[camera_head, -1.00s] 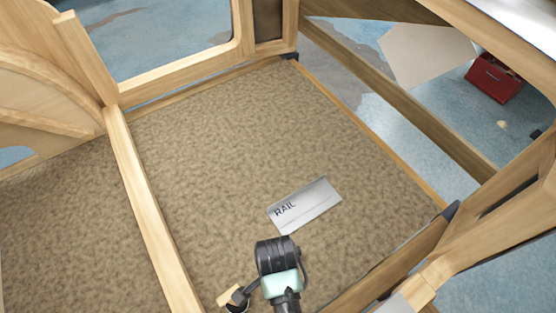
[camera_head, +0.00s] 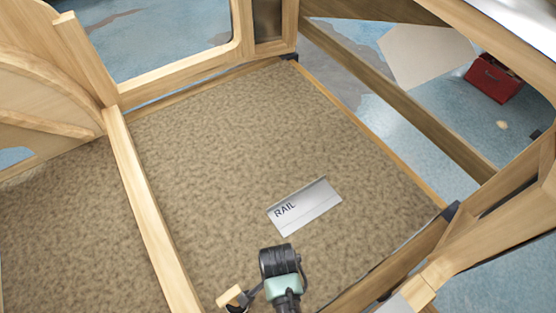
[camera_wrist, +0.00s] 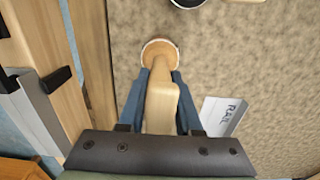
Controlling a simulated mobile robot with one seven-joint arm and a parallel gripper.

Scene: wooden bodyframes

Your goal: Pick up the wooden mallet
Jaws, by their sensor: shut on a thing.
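The wooden mallet (camera_wrist: 160,105) is pale wood and lies between my two blue fingers in the wrist view, with a rounded tan end (camera_wrist: 160,49) just beyond the fingertips. My gripper (camera_wrist: 161,75) is shut on it. In the head view the mallet (camera_head: 231,296) shows as a small pale block at the bottom edge, beside my dark gripper (camera_head: 243,301). Most of the gripper is hidden there by my wrist. I cannot tell how far the mallet is above the carpet.
A silver plate marked RAIL (camera_head: 305,207) lies on the brown carpeted floor (camera_head: 230,150). Wooden beams (camera_head: 150,210) frame the carpet on both sides. In the wrist view, a wooden post (camera_wrist: 48,75) stands close on the left. A red toolbox (camera_head: 494,78) sits far off right.

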